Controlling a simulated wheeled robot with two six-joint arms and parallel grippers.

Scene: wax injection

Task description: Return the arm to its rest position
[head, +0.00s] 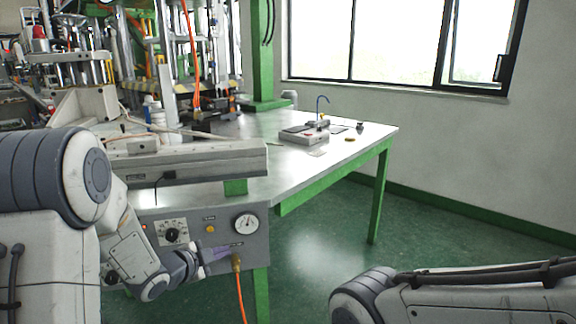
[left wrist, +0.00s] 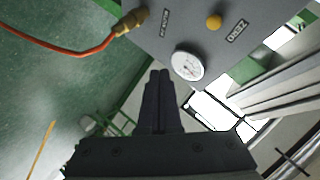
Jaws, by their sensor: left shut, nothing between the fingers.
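My left arm comes in from the left in the head view. My left gripper (head: 226,248) is in front of the grey control panel (head: 190,220), close to the brass hose fitting (head: 236,262). In the left wrist view its dark fingers (left wrist: 160,74) are together, with nothing between them. The fingertips point toward the round gauge (left wrist: 187,65); I cannot tell whether they touch the panel. A link of my right arm shows at the lower right of the head view, but its gripper is out of view.
A metal table (head: 350,130) with green legs carries a small grey device (head: 303,134). An orange hose (head: 242,300) hangs from the brass fitting. A grey beam-like part (head: 190,165) juts above the panel. Green floor (head: 320,250) is clear between my arms.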

